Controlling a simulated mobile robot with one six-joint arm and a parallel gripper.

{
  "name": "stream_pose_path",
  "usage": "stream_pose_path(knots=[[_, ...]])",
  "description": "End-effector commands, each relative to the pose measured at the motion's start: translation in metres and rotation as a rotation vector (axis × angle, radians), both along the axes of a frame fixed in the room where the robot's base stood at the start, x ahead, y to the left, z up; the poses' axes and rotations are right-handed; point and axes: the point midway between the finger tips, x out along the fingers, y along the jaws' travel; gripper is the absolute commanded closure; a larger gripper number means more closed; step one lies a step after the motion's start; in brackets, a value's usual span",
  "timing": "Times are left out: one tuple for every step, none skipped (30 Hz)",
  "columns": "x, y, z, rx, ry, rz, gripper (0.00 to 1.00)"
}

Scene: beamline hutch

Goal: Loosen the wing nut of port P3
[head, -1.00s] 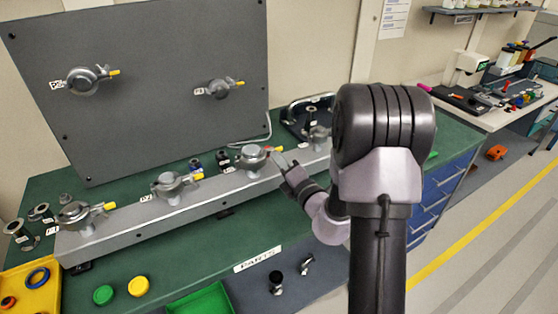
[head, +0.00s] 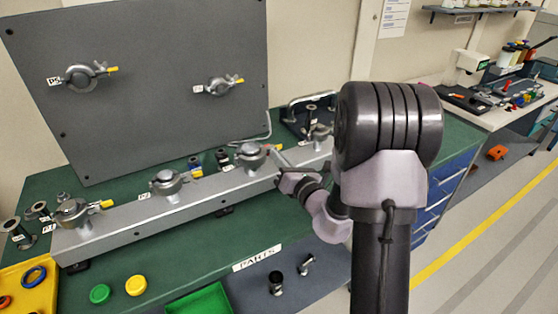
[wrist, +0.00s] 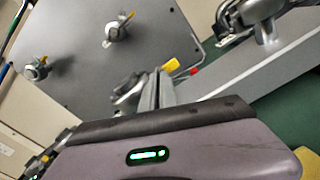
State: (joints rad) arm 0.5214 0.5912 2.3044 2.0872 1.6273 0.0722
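Port P3 seems to be the third clamp (head: 250,155) from the left on the grey rail; its label is too small to read surely. A small reddish part shows at its right side, near my fingers. My gripper (head: 276,155) reaches in from the right, with its fingertips close to that side. In the wrist view, my fingers (wrist: 157,90) look near together, beside a yellow wing nut (wrist: 170,65) and a red tip (wrist: 193,71). The fingers partly cover the clamp behind. I cannot tell whether they touch or hold the nut.
Rail clamps P1 (head: 73,213) and P2 (head: 166,182) stand left; another clamp (head: 319,132) stands right, close to my arm. A grey panel (head: 160,110) with two clamps rises behind. A green tray (head: 203,301) and loose caps lie in front.

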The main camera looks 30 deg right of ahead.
Motion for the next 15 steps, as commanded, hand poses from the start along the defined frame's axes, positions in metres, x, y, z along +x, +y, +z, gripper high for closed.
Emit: stream_pose_path(knots=[[0.0001,-0.0002,-0.0010,-0.036,-0.003,-0.001,1.00],[0.0001,-0.0003,-0.0009,-0.059,-0.004,-0.001,1.00],[0.0001,-0.0002,-0.0008,-0.088,-0.005,-0.001,1.00],[0.0001,-0.0002,-0.0007,-0.110,-0.005,-0.001,1.00],[0.0001,-0.0002,-0.0008,-0.131,-0.006,-0.001,1.00],[0.0001,-0.0002,-0.0008,-0.156,-0.007,-0.001,1.00],[0.0001,-0.0002,-0.0008,-0.176,-0.008,-0.001,1.00],[0.0001,-0.0001,-0.0009,-0.192,-0.007,0.000,1.00],[0.0001,-0.0001,-0.0009,-0.214,-0.008,0.000,1.00],[0.0001,-0.0001,-0.0008,-0.229,-0.008,0.000,1.00],[0.0001,-0.0001,-0.0007,-0.244,-0.009,0.001,1.00],[0.0001,-0.0001,-0.0005,-0.260,-0.010,0.001,1.00],[0.0001,-0.0001,-0.0004,-0.272,-0.010,0.001,1.00],[0.0001,0.0000,-0.0001,-0.282,-0.011,0.000,1.00],[0.0001,-0.0001,0.0000,-0.294,-0.012,0.000,1.00]])
